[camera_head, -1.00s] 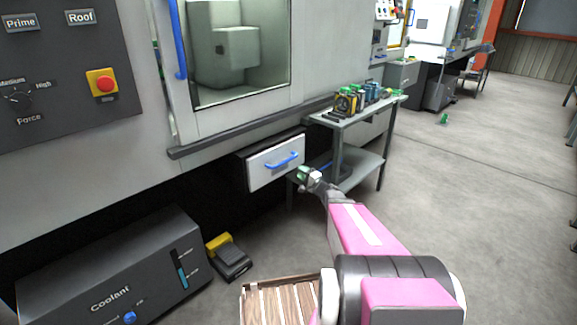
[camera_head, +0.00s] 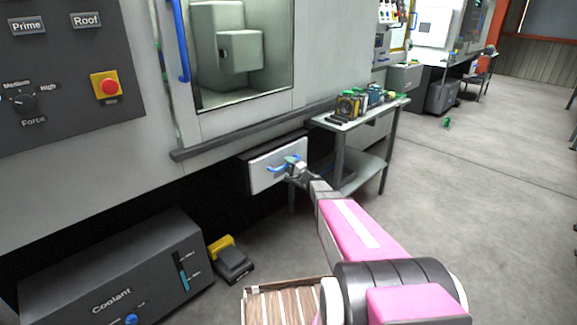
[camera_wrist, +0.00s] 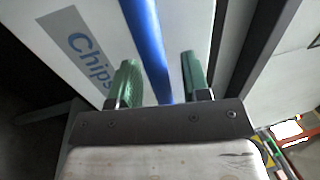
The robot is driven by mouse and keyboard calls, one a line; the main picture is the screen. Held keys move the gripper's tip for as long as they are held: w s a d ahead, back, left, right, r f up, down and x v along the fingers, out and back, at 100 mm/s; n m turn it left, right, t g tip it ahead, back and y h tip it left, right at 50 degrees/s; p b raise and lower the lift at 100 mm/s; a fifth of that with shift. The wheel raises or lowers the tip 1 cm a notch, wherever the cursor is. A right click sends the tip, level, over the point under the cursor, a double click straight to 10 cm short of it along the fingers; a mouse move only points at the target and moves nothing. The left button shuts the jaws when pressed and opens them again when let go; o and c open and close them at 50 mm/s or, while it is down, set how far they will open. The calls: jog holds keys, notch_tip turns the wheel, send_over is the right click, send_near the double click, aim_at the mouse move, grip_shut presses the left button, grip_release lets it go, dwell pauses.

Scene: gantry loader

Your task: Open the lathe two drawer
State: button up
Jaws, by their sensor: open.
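The drawer (camera_head: 262,173) is a white-fronted box under the machine's front ledge, with a blue bar handle (camera_head: 274,169). It stands out a little from the dark space under the machine, and its dark side shows at the left. My gripper (camera_head: 292,161) is at the handle's right part. In the wrist view my gripper (camera_wrist: 158,82) is open, with one green finger on each side of the blue handle (camera_wrist: 147,45). Gaps show between the fingers and the bar. The drawer front (camera_wrist: 100,22) there carries a label reading "Chips".
A grey side table (camera_head: 345,122) with several small parts stands just right of the drawer. A coolant unit (camera_head: 120,270) and a yellow-black pedal (camera_head: 230,258) are on the floor at left. A slatted wooden surface (camera_head: 285,305) is at the bottom. The floor at right is mostly clear.

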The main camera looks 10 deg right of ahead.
grip_shut()
jog(key=r+v, duration=0.2)
jog(key=v, duration=1.2)
jog(key=s+r+v, duration=0.1)
jog(key=r+v, duration=0.2)
jog(key=v, duration=1.1)
jog(key=shift+d, duration=0.4)
jog(key=shift+s+r, duration=0.1)
jog(key=shift+r, duration=0.05)
grip_release()
jog(key=v, duration=1)
jog(key=shift+s+d, duration=0.25)
jog(key=shift+d, duration=0.05)
